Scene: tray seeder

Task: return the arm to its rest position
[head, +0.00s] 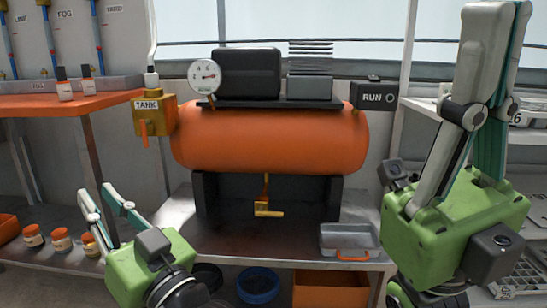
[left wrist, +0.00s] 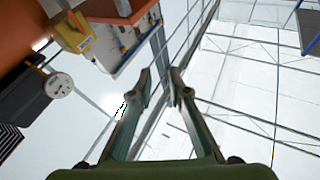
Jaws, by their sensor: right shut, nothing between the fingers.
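My left gripper (head: 95,192) is low at the left of the head view, green with two pale fingers pointing up. In the left wrist view its fingertips (left wrist: 160,78) stand apart with nothing between them, so it is open and empty. My right gripper (head: 497,12) is large and close at the right of the head view, its fingers pointing up. It is shut with nothing in it. Neither gripper touches anything that I can see.
A metal tray (head: 349,240) with an orange handle is on the bench's right. A TANK valve (head: 150,117) and orange shelf (head: 60,104) are left. Jars (head: 61,240) stand low left.

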